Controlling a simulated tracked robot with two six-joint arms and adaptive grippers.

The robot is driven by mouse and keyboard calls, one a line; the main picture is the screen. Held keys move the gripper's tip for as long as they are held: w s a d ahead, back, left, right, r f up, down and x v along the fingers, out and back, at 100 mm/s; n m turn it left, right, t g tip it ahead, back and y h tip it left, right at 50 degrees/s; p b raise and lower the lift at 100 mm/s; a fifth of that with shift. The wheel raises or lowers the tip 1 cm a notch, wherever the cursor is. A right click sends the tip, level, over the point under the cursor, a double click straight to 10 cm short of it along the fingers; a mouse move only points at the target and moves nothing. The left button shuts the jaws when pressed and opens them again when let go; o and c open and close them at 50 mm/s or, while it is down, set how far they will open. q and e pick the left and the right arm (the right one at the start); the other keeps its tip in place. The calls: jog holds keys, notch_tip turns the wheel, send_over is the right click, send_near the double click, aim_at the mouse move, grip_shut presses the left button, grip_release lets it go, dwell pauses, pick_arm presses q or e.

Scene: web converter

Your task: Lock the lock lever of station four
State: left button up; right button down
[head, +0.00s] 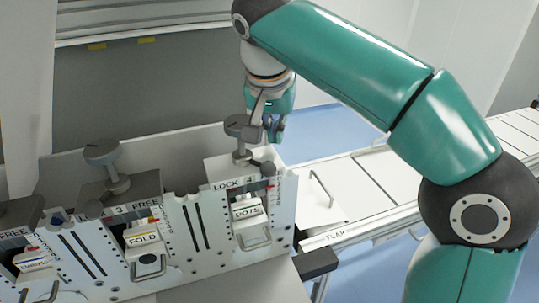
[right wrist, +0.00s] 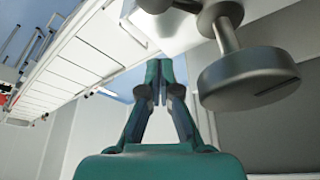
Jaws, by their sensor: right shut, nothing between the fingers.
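Station four is the rightmost module in the head view, with a front plate (head: 222,186) reading "LOCK 4". Its lock lever (head: 268,167) is dark grey with a round end, pointing right, away from the word LOCK. A grey round knob (head: 238,123) stands on a post above it. My right gripper (head: 275,138) is shut and empty, just right of the knob and above the lever end. In the right wrist view, the shut fingers (right wrist: 158,85) are apart from the large knob (right wrist: 250,80); the lever's dark round end (right wrist: 155,5) shows at the top edge. My left gripper is not in view.
A white conveyor (head: 370,180) runs to the right. My right arm crosses the upper right of the head view.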

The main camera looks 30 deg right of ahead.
aim_at(253, 162)
jog(key=shift+s+a+f, duration=0.5)
jog(key=shift+s+a, duration=0.15)
jog(key=shift+s+a+f, duration=0.45)
jog(key=shift+s+a, duration=0.15)
jog(key=shift+a, duration=0.05)
